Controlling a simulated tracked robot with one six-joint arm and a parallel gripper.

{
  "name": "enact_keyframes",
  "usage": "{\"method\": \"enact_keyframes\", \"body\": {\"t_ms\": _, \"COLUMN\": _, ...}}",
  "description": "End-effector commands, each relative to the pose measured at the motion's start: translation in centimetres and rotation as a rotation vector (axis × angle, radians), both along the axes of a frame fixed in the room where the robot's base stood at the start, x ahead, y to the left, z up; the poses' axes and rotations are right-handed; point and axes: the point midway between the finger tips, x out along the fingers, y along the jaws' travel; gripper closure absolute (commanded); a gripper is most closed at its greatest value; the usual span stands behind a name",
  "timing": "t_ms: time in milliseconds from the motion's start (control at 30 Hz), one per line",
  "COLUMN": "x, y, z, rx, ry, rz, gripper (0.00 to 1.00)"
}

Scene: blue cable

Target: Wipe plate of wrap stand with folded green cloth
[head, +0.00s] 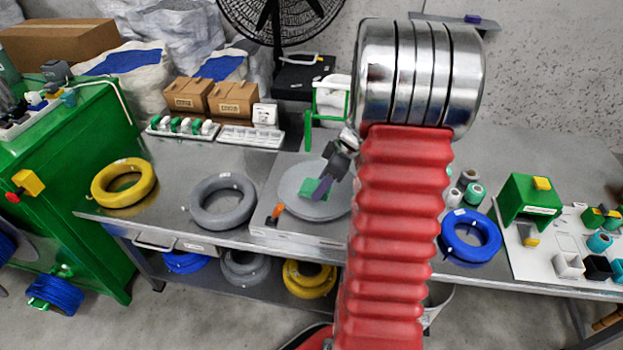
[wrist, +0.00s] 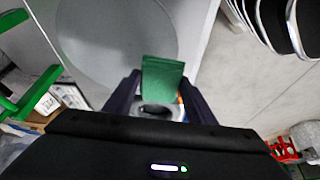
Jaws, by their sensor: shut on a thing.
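The wrap stand (head: 262,222) is a flat grey base on the metal bench, with a round grey plate (head: 296,203) on top. The plate also shows in the wrist view (wrist: 115,35). The folded green cloth (wrist: 162,78) is between the fingers of my gripper (wrist: 160,92). In the head view the cloth (head: 308,188) is low over the plate, near its middle. I cannot tell whether it touches the plate. My gripper (head: 322,187) is shut on the cloth. My red arm hides the right side of the plate and stand.
A grey cable coil (head: 222,219) lies left of the stand, with a yellow coil (head: 103,184) farther left. A blue coil (head: 489,238) lies right of my arm. A green frame (head: 309,132) and a white tray (head: 250,136) stand behind the plate.

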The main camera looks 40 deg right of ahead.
Motion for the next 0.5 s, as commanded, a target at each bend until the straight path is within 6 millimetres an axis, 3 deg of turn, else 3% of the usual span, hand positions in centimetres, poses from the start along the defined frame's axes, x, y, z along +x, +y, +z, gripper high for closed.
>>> {"method": "enact_keyframes", "body": {"t_ms": 300, "x": 0.7, "y": 0.9, "z": -0.1, "rx": 0.0, "ry": 0.0, "rz": 0.023, "gripper": 0.71}}
{"method": "enact_keyframes", "body": {"t_ms": 500, "x": 0.7, "y": 1.0, "z": -1.2, "rx": 0.001, "ry": 0.002, "rz": 0.024, "gripper": 0.71}}
